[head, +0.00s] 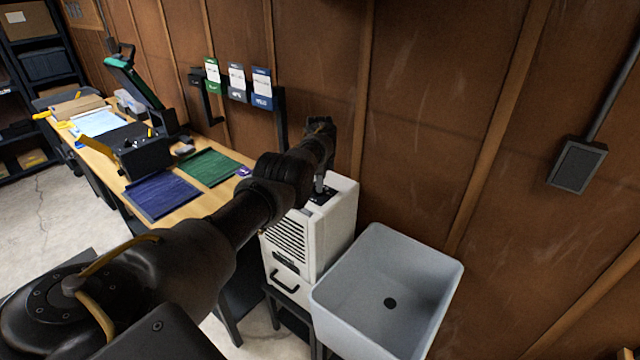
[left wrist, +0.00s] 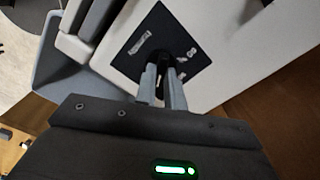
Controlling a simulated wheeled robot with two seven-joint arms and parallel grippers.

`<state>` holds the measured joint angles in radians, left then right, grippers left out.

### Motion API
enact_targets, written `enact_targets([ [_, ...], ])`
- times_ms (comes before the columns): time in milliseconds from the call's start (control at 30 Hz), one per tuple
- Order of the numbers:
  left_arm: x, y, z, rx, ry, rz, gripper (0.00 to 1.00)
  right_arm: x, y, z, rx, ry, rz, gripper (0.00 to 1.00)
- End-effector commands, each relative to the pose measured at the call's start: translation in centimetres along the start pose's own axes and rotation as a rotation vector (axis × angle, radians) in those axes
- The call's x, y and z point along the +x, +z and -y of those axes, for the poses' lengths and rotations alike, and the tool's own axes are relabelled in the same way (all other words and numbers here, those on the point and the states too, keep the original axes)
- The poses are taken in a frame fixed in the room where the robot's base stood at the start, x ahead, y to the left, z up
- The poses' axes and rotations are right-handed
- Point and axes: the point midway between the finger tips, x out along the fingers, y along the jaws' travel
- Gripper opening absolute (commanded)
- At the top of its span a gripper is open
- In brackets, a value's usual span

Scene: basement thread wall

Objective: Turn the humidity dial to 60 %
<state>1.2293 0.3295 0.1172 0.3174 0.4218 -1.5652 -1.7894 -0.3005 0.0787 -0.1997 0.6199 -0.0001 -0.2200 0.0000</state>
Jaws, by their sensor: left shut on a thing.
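The white dehumidifier-like unit (head: 338,225) stands beside the sink, with a black control panel on its top. In the left wrist view the dark panel (left wrist: 148,38) carries small white markings that I cannot read for sure. The black dial (left wrist: 180,58) sits on it, partly hidden by the fingers. My left gripper (head: 320,187) reaches down onto the top of the unit from above. In the left wrist view its two grey fingers (left wrist: 166,72) are shut on the dial. The dial's pointer and setting cannot be made out. My right gripper is not in view.
A grey sink (head: 430,262) stands right of the unit, close to it. The wooden bench (head: 205,206) on the left holds a blue mat (head: 160,196), a green mat (head: 208,166) and tools. The brown wall is close behind the unit. A grey box (head: 577,165) hangs on it.

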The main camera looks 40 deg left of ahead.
Motion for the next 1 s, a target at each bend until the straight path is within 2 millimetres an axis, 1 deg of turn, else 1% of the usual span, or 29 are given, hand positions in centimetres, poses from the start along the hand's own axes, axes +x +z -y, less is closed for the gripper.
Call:
enact_targets([
  [167, -0.1, 0.0, 0.0, -0.046, 0.000, 0.000, 0.00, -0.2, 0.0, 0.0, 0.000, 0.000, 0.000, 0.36],
  [367, -0.1, 0.0, 0.1, -0.171, 0.000, 0.000, 0.00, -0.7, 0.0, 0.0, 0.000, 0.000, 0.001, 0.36],
  [600, 0.0, 0.1, 0.1, -0.390, 0.001, 0.000, 0.00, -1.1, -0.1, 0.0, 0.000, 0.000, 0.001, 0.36],
  [1000, 0.0, 0.2, 0.3, -0.770, -0.001, 0.000, 0.00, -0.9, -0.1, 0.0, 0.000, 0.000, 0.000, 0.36],
])
